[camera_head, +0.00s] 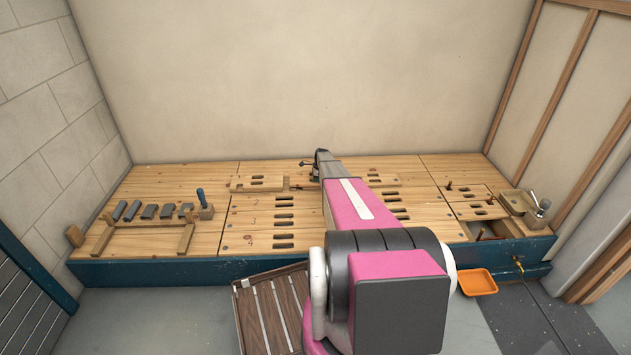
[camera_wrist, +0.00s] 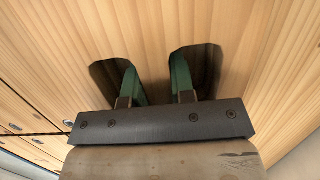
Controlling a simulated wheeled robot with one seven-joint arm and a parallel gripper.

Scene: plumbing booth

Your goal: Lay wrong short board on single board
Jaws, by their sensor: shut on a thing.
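My gripper (camera_wrist: 154,74) has its two green fingers down in two slots of a pale wooden board (camera_wrist: 155,35), shut on the wood between them. This board fills most of the wrist view, so its ends and what lies under it do not show. In the head view my pink and white arm reaches over the bench to the back middle, where the gripper end (camera_head: 319,170) shows only in part. A short board with slots (camera_head: 240,184) lies left of it. I cannot tell which board is the single board.
Numbered slots lie at the middle. An open recess (camera_head: 505,228) is at right. An orange tray (camera_head: 478,282) and a slatted crate (camera_head: 268,308) stand in front.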

